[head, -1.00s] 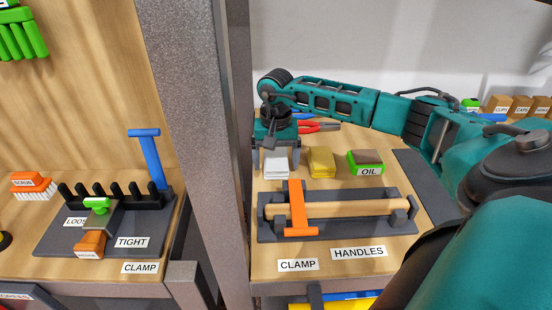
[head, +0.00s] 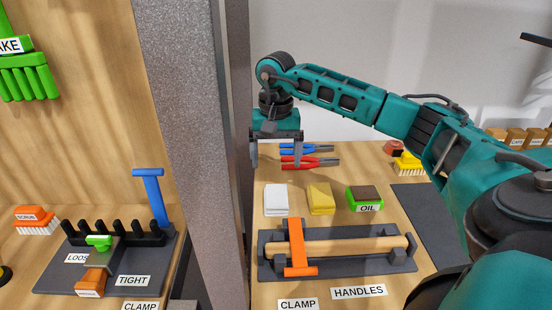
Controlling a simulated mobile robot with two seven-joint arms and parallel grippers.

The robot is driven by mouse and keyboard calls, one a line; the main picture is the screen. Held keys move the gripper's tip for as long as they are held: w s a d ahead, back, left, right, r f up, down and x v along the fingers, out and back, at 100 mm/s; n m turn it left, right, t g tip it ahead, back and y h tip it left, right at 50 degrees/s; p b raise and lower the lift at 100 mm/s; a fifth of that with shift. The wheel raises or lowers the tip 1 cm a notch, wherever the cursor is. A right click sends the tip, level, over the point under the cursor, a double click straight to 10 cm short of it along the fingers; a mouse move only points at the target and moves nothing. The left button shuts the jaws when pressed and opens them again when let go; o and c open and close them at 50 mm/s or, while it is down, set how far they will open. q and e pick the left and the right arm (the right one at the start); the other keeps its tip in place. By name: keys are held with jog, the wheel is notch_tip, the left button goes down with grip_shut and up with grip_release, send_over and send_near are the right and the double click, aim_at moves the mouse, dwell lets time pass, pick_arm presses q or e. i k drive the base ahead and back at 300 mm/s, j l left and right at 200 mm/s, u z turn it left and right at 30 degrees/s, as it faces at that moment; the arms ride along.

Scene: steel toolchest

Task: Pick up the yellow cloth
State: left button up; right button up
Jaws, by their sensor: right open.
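The yellow cloth (head: 320,198) is a folded pad lying on the wooden bench, between a white cloth (head: 276,200) on its left and a green-and-brown block labelled OIL (head: 364,198) on its right. My right gripper (head: 276,164) points down with its fingers apart and nothing between them. It is raised above the bench, up and to the left of the yellow cloth in the picture, and does not touch it. My left gripper is not in view.
A grey rack with a wooden bar and an orange clamp (head: 297,248) lies in front of the cloths. Red pliers (head: 310,163) and blue pliers (head: 312,149) lie behind. A thick grey post (head: 195,130) stands close on the left. A yellow brush (head: 408,164) sits at the back right.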

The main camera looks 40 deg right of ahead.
aim_at(320, 196)
jog(key=k, duration=1)
